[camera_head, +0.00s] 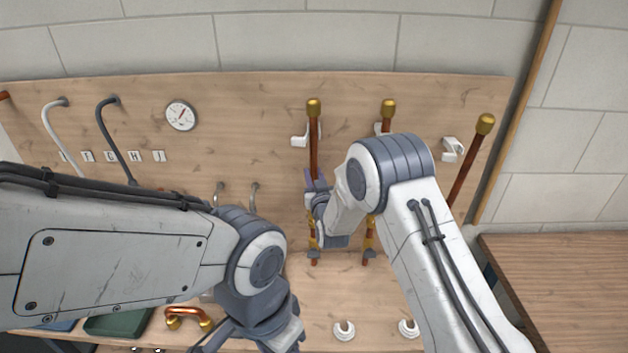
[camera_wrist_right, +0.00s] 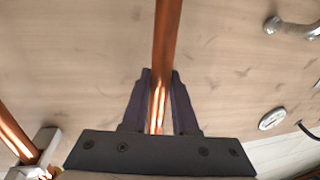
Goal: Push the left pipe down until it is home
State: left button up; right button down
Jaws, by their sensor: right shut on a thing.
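The left pipe (camera_head: 314,150) is a copper tube with a brass cap, standing upright against the wooden board. My right gripper (camera_head: 314,190) is shut on it at mid-height. In the right wrist view the pipe (camera_wrist_right: 167,35) runs between the two dark fingers (camera_wrist_right: 158,105). Below the gripper, brass and a grey clip (camera_head: 313,254) show at the pipe's lower part. My gripper hides part of this stretch, so I cannot tell how deep the pipe sits. My left gripper (camera_head: 240,335) is low in the head view, cut by the bottom edge, away from the pipe.
A middle capped pipe (camera_head: 388,115) and a tilted right pipe (camera_head: 470,160) stand to the right, partly behind my right arm. A gauge (camera_head: 181,115) and bent hoses (camera_head: 112,135) are at left. A copper U-piece (camera_head: 188,318) lies below, near a green tray (camera_head: 118,323).

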jog(key=shift+s+f, duration=0.1)
jog(key=shift+f, duration=0.15)
jog(key=c, duration=0.7)
grip_release()
jog(key=shift+f, duration=0.1)
